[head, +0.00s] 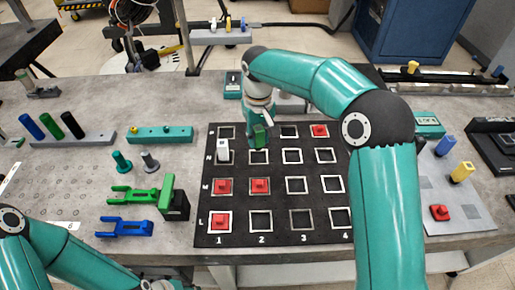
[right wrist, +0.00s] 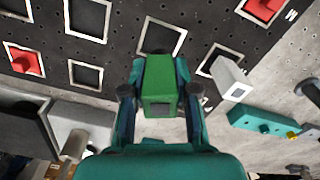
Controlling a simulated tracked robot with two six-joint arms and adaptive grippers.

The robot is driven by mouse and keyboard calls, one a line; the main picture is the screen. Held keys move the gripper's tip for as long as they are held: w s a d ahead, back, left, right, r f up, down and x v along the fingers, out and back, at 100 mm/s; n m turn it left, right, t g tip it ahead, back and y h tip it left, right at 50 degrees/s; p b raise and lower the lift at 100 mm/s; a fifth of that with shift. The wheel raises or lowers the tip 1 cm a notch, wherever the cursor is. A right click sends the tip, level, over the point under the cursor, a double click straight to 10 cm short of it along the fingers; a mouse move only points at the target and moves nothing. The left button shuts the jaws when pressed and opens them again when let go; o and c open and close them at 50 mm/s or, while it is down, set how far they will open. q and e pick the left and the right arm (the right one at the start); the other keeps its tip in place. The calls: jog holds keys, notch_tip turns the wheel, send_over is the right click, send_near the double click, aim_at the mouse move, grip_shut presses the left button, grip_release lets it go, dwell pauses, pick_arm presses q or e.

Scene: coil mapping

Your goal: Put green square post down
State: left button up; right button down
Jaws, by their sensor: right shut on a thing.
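The green square post (head: 260,136) is in my right gripper (head: 258,119), over column 2 of the black grid board (head: 280,222), near row N. In the right wrist view the green post (right wrist: 160,82) sits between the two fingers of my right gripper (right wrist: 160,93), which is shut on it. A white-framed square (right wrist: 160,37) shows just beyond the post and is partly covered by it. I cannot tell whether the post's lower end touches the board. My left arm enters the head view at lower left, but its gripper is not in view.
A white post (head: 223,151) stands at N1, close left of the held post. Red blocks sit at M1 (head: 223,186), M2 (head: 260,186), L1 (head: 220,220) and top-row column 4 (head: 320,131). Other squares look empty. Green and blue fork-shaped parts lie left of the board.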

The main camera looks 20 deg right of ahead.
aim_at(258, 148)
jog(key=shift+f, duration=2.3)
jog(key=shift+f, duration=0.1)
jog(key=c, duration=0.9)
grip_release()
notch_tip(258, 148, up, 12)
jog(key=shift+r+p, duration=0.1)
jog(key=shift+p, duration=0.3)
jog(key=shift+a, duration=0.1)
